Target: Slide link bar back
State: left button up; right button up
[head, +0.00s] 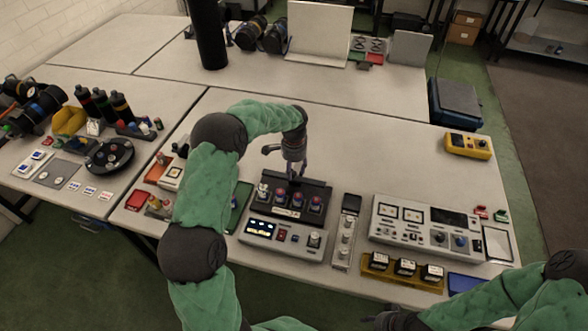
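My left gripper (291,174) points down just above the console's back edge. Its fingers look close together, but whether they touch or hold anything is too small to tell. My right gripper (385,319) is low at the bottom edge, away from the console, and its fingers are unclear.
A grey control box (425,222) stands to the right, with a yellow tray of black-topped blocks (376,261) in front. A narrow grey strip (344,240) lies between it and the console. A yellow meter (468,145) sits at the right edge. The table behind the console is clear.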

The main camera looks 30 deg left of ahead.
pick_arm(q)
jog(key=shift+s, duration=0.1)
notch_tip(320, 180, up, 12)
dwell(0.5)
dwell(0.4)
